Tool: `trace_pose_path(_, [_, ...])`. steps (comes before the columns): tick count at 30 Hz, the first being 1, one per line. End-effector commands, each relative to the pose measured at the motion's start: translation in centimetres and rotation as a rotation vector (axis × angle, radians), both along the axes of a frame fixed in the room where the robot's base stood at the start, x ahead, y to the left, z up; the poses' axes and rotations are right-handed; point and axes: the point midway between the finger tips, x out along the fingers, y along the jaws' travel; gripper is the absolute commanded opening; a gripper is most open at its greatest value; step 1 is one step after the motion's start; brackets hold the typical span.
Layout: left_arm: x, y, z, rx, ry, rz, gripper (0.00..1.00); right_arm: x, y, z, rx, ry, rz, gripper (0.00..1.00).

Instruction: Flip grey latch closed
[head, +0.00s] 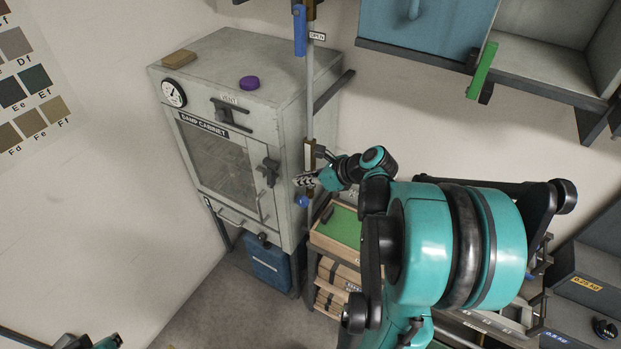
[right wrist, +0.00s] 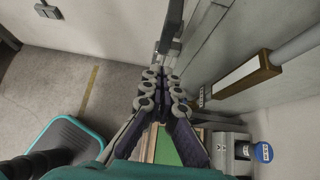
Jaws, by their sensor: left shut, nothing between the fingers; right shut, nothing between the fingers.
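The grey latch (head: 268,170) is on the right edge of the damp cabinet's (head: 285,130) glazed door, below the door sign. Its exact angle is hard to tell at this size. My right gripper (head: 298,180) is just right of the latch, apart from it, with its fingers pointing left. In the right wrist view my right gripper (right wrist: 164,76) is shut and empty. A dark grey lever (right wrist: 170,30), seemingly the latch, stands just beyond the fingertips there. Only a small teal and dark part of my left arm shows at the bottom left of the head view.
A vertical pipe with a blue handle (head: 299,32) and a blue knob (head: 303,201) runs close beside my right gripper. A vent lever (head: 230,113) is above the door. A shelf with a green-topped tray (head: 340,226) stands right of the cabinet. Floor before the cabinet is clear.

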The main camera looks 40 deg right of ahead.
Motion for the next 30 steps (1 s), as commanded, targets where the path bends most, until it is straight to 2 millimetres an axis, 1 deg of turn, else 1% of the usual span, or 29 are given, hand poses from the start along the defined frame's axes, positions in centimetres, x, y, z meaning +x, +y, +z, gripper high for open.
trace_pose_path(1, [0.0,0.0,-0.3,0.0,0.0,0.0,0.0,0.9,0.5,-0.9,-0.001,0.0,0.006,0.0])
trace_pose_path(5, [0.0,0.0,-0.7,0.0,0.0,0.0,0.0,2.8,1.2,-2.5,-0.002,0.0,0.005,0.0])
trace_pose_path(9, [0.0,0.0,-0.5,0.0,0.0,0.0,0.0,4.8,2.1,-2.1,-0.001,0.0,0.003,0.0])
trace_pose_path(12, [0.0,0.0,-0.5,0.0,0.0,0.0,0.0,5.7,2.4,-2.0,-0.001,0.0,0.002,0.0])
trace_pose_path(18, [0.0,0.0,-0.5,0.0,0.0,0.0,0.0,6.5,2.7,-1.9,-0.001,-0.001,0.0,0.0])
trace_pose_path(30, [0.0,0.0,-0.3,0.0,0.0,0.0,0.0,6.6,2.7,-1.7,-0.005,0.01,0.001,0.0])
